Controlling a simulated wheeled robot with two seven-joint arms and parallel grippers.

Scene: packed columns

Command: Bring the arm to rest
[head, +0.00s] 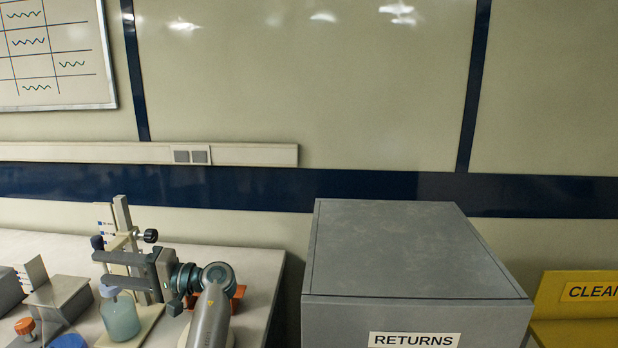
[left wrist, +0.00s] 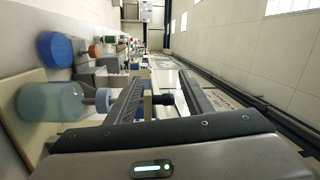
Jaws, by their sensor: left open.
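My left gripper (head: 100,269) is over the bench at the left of the head view, pointing left, with its jaws apart. No object is held in it. In the left wrist view its two fingers (left wrist: 160,77) stand apart, with a dark knob showing in the gap; I cannot tell how far beyond the fingers it is. A bottle of pale green liquid (head: 120,320) with a lilac cap stands just below the fingers; it also shows in the left wrist view (left wrist: 50,102), beside one finger. My right gripper is not in view.
An upright stand (head: 122,214) with black knobs is behind the gripper. Grey blocks (head: 60,297) and an orange-capped container (head: 25,326) are at the left. A large grey RETURNS box (head: 400,250) stands right of the bench (head: 258,268), with a yellow bin (head: 580,283) beyond.

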